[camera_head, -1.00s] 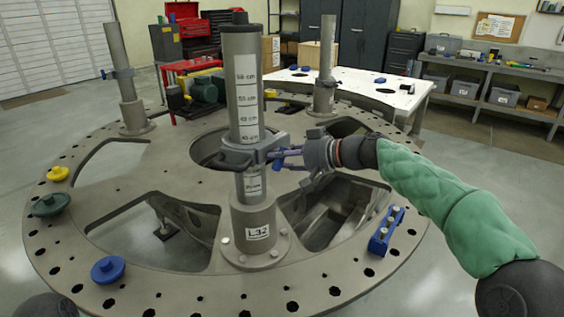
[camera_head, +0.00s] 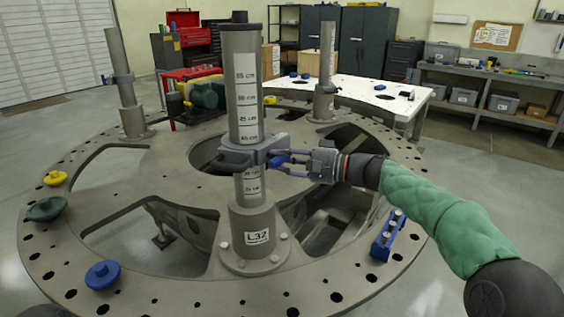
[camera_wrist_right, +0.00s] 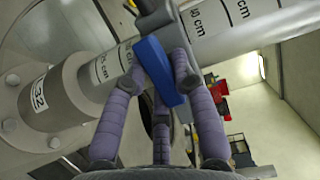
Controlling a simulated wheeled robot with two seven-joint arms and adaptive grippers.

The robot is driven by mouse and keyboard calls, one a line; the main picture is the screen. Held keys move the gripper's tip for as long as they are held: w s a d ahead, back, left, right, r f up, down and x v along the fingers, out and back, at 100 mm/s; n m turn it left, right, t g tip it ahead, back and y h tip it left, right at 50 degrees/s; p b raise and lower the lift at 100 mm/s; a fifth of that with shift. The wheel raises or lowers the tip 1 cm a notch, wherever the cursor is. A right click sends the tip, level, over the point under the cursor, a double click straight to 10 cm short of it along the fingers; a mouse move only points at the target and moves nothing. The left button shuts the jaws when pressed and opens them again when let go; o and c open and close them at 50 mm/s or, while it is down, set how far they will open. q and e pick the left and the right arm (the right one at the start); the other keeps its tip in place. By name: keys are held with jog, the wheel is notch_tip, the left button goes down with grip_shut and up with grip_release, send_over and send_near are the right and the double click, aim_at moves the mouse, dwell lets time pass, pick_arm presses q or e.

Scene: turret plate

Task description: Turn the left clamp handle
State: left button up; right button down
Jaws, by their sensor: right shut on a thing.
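The near post (camera_head: 246,90) is a grey column with a cm scale and an L32 label at its base. A dark grey clamp (camera_head: 240,157) sits around it at mid height. The clamp's blue handle (camera_head: 279,160) is on the right side of the post. My right gripper (camera_head: 284,158) reaches it from the right and is shut on the blue handle. In the right wrist view the blue handle (camera_wrist_right: 156,66) lies slanted between my purple-grey fingers (camera_wrist_right: 155,75), beside the post. My left gripper is not in view.
The post stands on a large round plate (camera_head: 180,270) with holes and wide cutouts. Blue (camera_head: 103,274), green (camera_head: 46,209) and yellow (camera_head: 55,178) knobs sit at its left edge. A blue block (camera_head: 386,236) is at the right. Two more posts stand behind.

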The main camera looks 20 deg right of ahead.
jog(key=shift+r+m, duration=0.1)
jog(key=shift+m, duration=0.5)
jog(key=c, duration=1)
grip_release()
jog(key=v, duration=1.2)
jog(key=shift+f, duration=0.3)
